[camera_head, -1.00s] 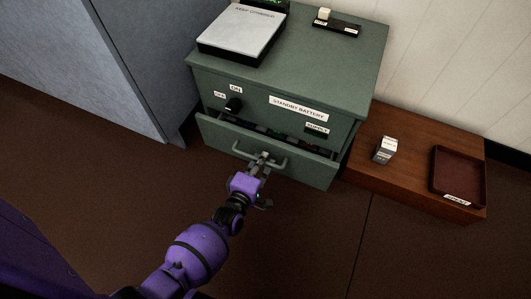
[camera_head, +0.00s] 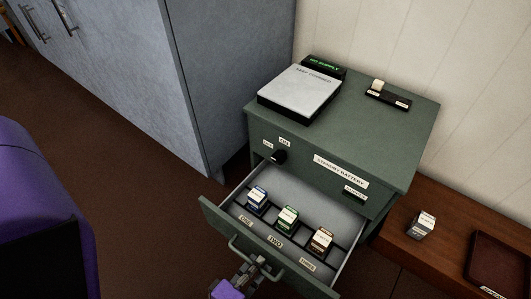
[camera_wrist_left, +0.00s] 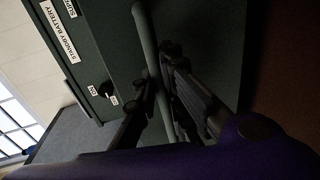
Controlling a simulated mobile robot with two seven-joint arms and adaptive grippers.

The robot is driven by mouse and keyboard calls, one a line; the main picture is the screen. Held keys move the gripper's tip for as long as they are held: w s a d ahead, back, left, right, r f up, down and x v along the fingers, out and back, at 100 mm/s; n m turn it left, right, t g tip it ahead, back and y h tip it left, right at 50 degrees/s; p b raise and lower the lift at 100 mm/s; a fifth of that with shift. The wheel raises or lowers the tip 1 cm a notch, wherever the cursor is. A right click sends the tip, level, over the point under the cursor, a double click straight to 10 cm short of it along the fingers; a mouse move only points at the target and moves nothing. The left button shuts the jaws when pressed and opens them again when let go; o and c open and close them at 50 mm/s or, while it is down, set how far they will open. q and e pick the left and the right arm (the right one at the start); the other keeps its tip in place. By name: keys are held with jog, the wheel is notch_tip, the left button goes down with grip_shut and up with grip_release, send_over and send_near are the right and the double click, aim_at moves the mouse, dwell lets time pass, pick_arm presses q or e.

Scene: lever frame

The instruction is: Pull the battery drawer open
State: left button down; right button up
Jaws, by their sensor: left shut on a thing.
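The battery drawer (camera_head: 320,285) of the green cabinet (camera_head: 385,150) stands well open in the head view. Inside sit three battery blocks: a blue one (camera_head: 257,198) at label ONE, a green one (camera_head: 288,217) at TWO and a brown one (camera_head: 321,241) at THREE. My left gripper (camera_head: 254,267) is shut on the drawer's bar handle (camera_head: 238,247). The handle bar (camera_wrist_left: 152,50) also runs between the fingers (camera_wrist_left: 160,95) in the left wrist view. My right gripper is out of view.
A black knob (camera_head: 279,157) with ON and OFF labels is on the cabinet front. A white-lidded box (camera_head: 300,90) and a NO SUPPLY display (camera_head: 325,66) are on top. A low wooden bench (camera_head: 405,248) at right holds a small grey block (camera_head: 421,225) and a dark red tray (camera_head: 500,262).

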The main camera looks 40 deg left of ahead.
pick_arm(q)
jog(key=shift+s, duration=0.45)
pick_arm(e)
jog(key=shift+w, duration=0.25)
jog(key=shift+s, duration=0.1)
pick_arm(q)
jog(key=c, duration=1.9)
grip_release()
jog(key=shift+o, duration=0.5)
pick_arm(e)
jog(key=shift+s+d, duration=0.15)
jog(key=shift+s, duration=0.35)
pick_arm(q)
jog(key=v, duration=1.2)
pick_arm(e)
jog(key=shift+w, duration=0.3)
pick_arm(q)
jog(key=shift+s, duration=0.15)
